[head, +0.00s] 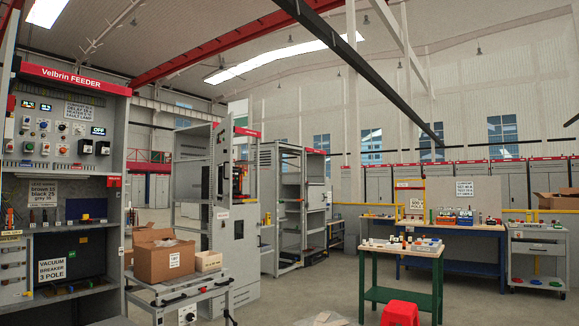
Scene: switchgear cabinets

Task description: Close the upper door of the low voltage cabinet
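I cannot tell which cabinet is the low voltage one, as no readable label says so. A grey cabinet (247,240) with a red header stands in the middle distance. An upper grey door-like panel (222,165) stands out at its front, seemingly swung open, with orange and dark parts visible beside it. A lower panel (222,238) stands below. Another open grey frame cabinet (281,212) with shelves is just to its right. Neither of my grippers is in view.
A Velbrin FEEDER panel (70,78) fills the left. A trolley (190,290) with cardboard boxes (165,262) stands before the middle cabinet. Some floor at centre is clear.

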